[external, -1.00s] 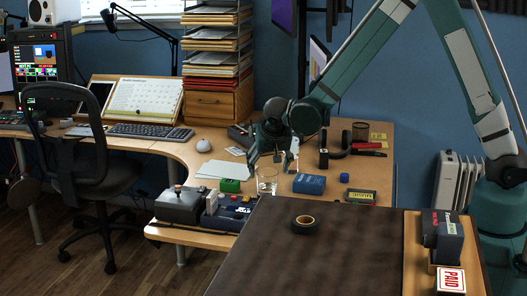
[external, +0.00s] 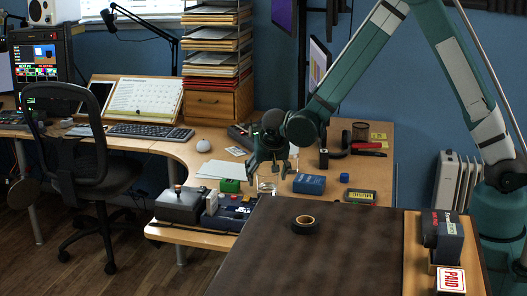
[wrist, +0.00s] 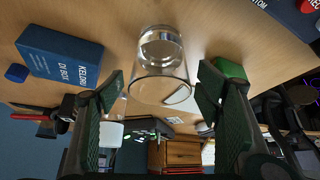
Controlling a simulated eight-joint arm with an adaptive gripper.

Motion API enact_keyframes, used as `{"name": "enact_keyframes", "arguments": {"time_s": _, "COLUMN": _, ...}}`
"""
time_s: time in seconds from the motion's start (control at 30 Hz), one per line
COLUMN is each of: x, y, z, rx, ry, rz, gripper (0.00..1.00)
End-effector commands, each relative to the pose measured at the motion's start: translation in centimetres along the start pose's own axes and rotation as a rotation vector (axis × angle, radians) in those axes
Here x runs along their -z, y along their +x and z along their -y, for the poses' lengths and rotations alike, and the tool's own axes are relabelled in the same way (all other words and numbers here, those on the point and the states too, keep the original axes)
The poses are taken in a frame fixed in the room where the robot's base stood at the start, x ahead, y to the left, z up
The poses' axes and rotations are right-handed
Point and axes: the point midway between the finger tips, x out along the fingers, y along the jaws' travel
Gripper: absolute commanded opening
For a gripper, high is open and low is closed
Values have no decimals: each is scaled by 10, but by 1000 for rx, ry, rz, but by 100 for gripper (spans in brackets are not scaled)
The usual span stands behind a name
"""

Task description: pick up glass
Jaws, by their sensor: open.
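The clear glass (wrist: 160,62) stands on the desk in the wrist view, just ahead of my gripper and centred between its fingers. In the external view the glass (external: 267,184) is partly hidden by my gripper (external: 272,172), which hangs over and around its upper part. In the wrist view my gripper (wrist: 158,95) is open, with one dark green finger on each side of the glass. I see space between each finger and the glass, so it is not gripped.
A blue box (external: 309,184) stands close to the right of the glass, and a green block (external: 230,186) close to the left. A grey and dark device (external: 180,205) sits further left. A black tape roll (external: 305,224) lies on the dark tabletop (external: 300,262) in front.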

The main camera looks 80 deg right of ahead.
Motion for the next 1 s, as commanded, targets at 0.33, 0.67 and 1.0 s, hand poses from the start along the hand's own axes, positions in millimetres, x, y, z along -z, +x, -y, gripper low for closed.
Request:
{"name": "enact_keyframes", "arguments": {"time_s": 0.33, "x": 0, "y": 1, "z": 0, "rx": 0, "ry": 0, "rz": 0, "gripper": 64}}
{"name": "enact_keyframes", "arguments": {"time_s": 0.67, "x": 0, "y": 1, "z": 0, "rx": 0, "ry": 0, "rz": 0, "gripper": 51}}
{"name": "enact_keyframes", "arguments": {"time_s": 1.0, "x": 0, "y": 0, "z": 0, "rx": 0, "ry": 0, "rz": 0, "gripper": 28}}
